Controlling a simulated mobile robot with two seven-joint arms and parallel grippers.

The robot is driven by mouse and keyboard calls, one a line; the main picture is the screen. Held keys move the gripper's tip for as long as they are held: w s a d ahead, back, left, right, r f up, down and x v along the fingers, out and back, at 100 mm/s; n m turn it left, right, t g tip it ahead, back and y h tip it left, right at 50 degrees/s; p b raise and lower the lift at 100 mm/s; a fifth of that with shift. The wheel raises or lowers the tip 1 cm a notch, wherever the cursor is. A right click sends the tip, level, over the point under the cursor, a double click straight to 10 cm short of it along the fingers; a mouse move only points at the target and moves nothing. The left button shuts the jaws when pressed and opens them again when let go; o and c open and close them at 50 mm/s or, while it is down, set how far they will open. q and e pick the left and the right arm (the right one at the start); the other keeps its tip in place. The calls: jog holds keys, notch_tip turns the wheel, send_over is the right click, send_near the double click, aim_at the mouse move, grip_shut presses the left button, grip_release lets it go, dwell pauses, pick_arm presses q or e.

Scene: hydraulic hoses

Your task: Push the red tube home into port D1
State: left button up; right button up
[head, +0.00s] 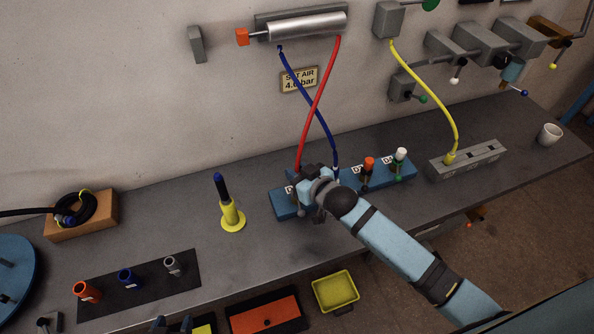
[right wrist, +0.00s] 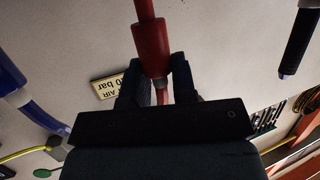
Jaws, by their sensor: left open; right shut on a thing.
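The red tube (head: 318,95) hangs from the right end of the silver cylinder down to the left part of the blue port block (head: 284,210). My right gripper (head: 305,172) is shut on its lower end, over the block. In the right wrist view a thick red sleeve (right wrist: 151,48) of the tube sits between the fingers (right wrist: 154,85). My gripper and arm hide the tube's tip and the port under it, so I cannot tell how deep it sits. The port labels are too small to read surely. My left gripper (head: 172,324) is open and empty at the bottom edge.
The blue tube (head: 316,108) crosses the red one and ends at the block beside my right gripper. Orange-capped (head: 368,164) and white-capped (head: 400,154) fittings stand further right. A yellow stand (head: 231,217) with a blue-tipped tool is to the left. Bench between is clear.

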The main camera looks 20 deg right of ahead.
jog(key=shift+f+b, duration=0.5)
jog(key=shift+f, duration=0.6)
jog(key=o, duration=1)
jog(key=shift+r, duration=0.1)
jog(key=b+v, duration=0.2)
jog(key=v, duration=1.2)
jog(key=shift+w+a, duration=0.1)
